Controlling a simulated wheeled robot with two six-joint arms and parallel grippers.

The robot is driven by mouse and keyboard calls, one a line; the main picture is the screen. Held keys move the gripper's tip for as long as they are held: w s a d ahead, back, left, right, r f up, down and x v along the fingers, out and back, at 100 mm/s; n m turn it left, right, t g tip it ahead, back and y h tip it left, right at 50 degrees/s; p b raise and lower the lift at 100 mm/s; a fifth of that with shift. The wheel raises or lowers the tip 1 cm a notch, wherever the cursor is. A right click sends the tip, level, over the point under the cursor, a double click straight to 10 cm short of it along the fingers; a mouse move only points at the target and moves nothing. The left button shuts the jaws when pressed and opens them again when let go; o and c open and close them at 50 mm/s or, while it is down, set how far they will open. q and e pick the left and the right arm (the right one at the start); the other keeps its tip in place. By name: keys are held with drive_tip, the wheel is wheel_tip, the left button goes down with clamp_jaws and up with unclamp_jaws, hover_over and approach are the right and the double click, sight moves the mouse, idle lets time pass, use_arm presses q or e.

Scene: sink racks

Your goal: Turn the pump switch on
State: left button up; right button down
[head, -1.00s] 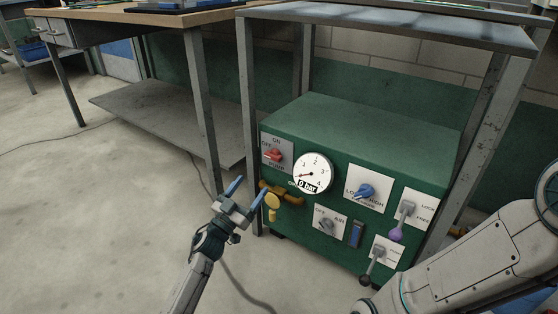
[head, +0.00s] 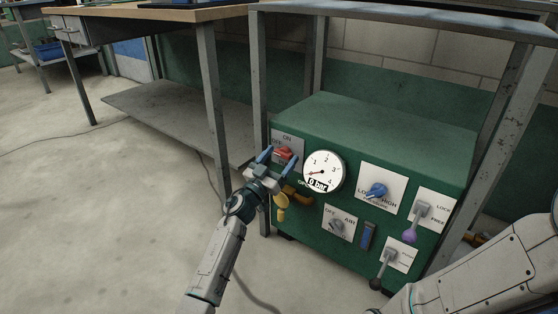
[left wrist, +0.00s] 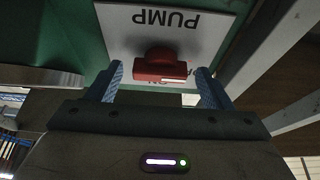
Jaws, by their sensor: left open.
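The red pump switch (head: 284,153) is a rotary knob on a white plate marked PUMP (head: 290,139), at the upper left of the green box's front. In the left wrist view the knob (left wrist: 160,65) shows close up, with PUMP upside down above it. Its bar lies crosswise, and its white mark is at the right end, toward the partly hidden OFF label. My left gripper (head: 281,157) is open, its two blue fingers on either side of the knob; I cannot tell whether they touch it. My right gripper is out of view.
The green box (head: 390,125) also carries a gauge (head: 322,171) reading 0 bar, a yellow valve handle (head: 281,203), a blue knob (head: 376,191), an AIR switch (head: 337,225) and two levers. A metal table leg (head: 260,95) stands left of it. My right arm is at lower right.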

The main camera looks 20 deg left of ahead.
use_arm(q)
drive_tip(key=c, duration=1)
